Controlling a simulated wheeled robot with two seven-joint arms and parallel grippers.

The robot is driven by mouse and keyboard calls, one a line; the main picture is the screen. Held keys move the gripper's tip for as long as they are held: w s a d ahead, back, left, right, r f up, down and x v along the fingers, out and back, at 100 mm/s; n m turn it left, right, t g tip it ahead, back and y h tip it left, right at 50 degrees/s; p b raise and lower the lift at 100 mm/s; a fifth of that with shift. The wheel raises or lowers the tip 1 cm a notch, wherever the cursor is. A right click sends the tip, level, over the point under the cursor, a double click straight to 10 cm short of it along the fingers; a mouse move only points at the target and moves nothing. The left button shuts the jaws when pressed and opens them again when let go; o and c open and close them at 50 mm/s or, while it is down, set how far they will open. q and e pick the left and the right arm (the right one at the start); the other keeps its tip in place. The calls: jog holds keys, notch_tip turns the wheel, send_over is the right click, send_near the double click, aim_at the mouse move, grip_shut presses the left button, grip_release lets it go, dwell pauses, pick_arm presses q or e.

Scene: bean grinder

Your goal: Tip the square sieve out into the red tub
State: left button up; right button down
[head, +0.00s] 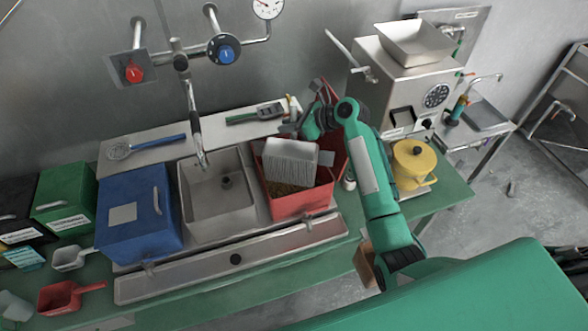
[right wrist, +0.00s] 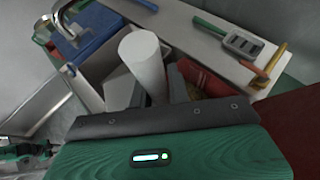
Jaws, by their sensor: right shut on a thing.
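The square sieve (head: 290,162), pale grey with a ridged face, is steeply tilted over the red tub (head: 300,206). Its lower edge is at or inside the tub's opening. Brown material (head: 284,188) shows in the tub below it. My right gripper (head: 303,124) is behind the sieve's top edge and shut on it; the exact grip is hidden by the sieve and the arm. In the right wrist view a pale cylinder (right wrist: 143,60) stands in front of the gripper; I cannot tell whether it is part of the sieve. My left gripper is not in view.
A metal sink (head: 218,205) and a blue bin (head: 140,215) stand left of the tub. A yellow pot (head: 413,163) and the grinder machine (head: 405,80) are to the right. A tap (head: 197,130) rises behind the sink. A red scoop (head: 66,296) lies at the front left.

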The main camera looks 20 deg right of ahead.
jog(key=w+d+r+m+g+y, duration=0.1)
jog(key=w+d+r+m+g, duration=0.2)
jog(key=w, duration=0.3)
jog(key=shift+w+d+r+y, duration=0.25)
jog(key=shift+w+r+y, duration=0.05)
jog(key=shift+w, duration=0.1)
dwell(1.2)
jog(key=shift+s, duration=0.15)
dwell(0.3)
